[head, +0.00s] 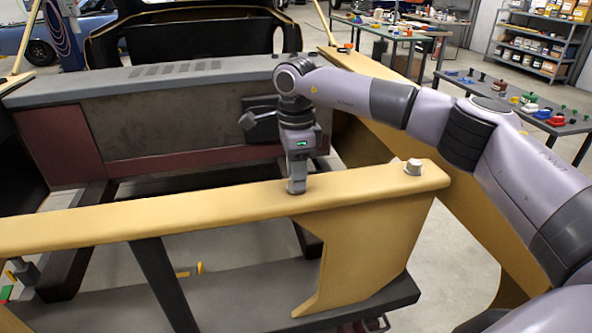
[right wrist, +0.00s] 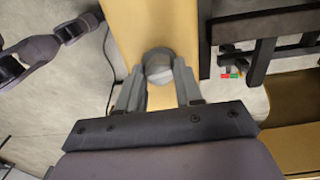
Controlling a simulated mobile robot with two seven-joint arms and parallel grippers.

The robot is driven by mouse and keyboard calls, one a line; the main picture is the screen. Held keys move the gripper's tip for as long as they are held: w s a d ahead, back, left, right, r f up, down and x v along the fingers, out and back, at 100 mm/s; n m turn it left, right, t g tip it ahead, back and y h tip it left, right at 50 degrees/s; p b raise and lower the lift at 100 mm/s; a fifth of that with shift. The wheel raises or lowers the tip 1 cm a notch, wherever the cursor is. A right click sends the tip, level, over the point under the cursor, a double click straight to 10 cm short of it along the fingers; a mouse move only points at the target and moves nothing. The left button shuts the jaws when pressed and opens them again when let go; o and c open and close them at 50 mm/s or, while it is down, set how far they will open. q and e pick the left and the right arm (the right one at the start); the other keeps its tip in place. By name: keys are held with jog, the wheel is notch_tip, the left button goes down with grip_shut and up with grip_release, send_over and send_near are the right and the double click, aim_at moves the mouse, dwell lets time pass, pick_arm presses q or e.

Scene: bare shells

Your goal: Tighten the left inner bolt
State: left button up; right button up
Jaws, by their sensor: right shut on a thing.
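My right gripper (head: 297,188) points straight down onto the top of the near tan beam (head: 170,208). In the right wrist view its two grey fingers close on the sides of a round grey bolt head (right wrist: 158,66), which sits on the tan beam. Another grey bolt (head: 413,167) stands on the right end of the same beam, apart from the gripper. Part of what looks like my left arm shows at the upper left of the right wrist view, with its gripper (right wrist: 77,29) too small to read.
A grey far panel (head: 180,75) stands across from the near beam. Dark frame bars (head: 165,285) lie below the beam. Benches with tools (head: 530,110) and shelves (head: 545,40) stand back right. The beam top left of my right gripper is clear.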

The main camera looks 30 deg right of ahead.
jog(key=m, duration=0.4)
jog(key=shift+w+d+r+m, duration=0.1)
jog(key=shift+r+m, duration=0.2)
jog(key=m, duration=1)
jog(key=shift+m, duration=0.4)
jog(key=m, duration=0.4)
jog(key=shift+m, duration=0.4)
jog(key=o, duration=1)
jog(key=shift+o, duration=0.2)
jog(key=shift+f, duration=0.1)
